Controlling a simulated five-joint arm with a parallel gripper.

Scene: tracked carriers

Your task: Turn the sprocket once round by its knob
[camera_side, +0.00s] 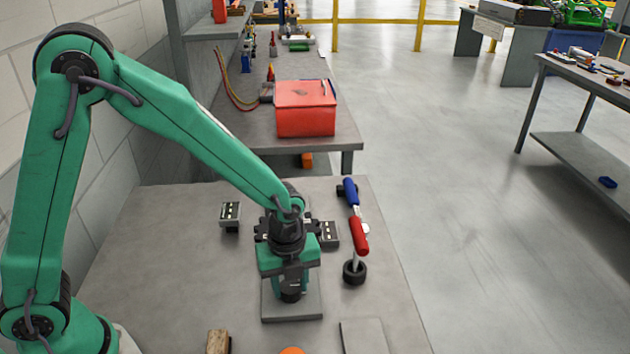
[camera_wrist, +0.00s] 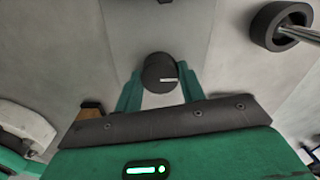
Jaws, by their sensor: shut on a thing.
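A black round knob (camera_side: 291,296) stands over a light grey square plate (camera_side: 294,313) on the bench. In the wrist view the knob (camera_wrist: 158,73) shows from above, with a white line on its top pointing right. My gripper (camera_side: 290,288) reaches straight down onto the knob. Its two green fingers (camera_wrist: 159,80) are shut on the knob, one on each side. I cannot make out the sprocket or its teeth; the gripper and wrist cover much of that spot in the side view.
A tool with red and blue grips (camera_side: 357,232) and a black ring (camera_side: 354,273) are close on the right. Small dark blocks (camera_side: 230,214) lie behind. A wooden block (camera_side: 218,342) and a grey flat piece (camera_side: 363,336) lie in front. The bench's left part is clear.

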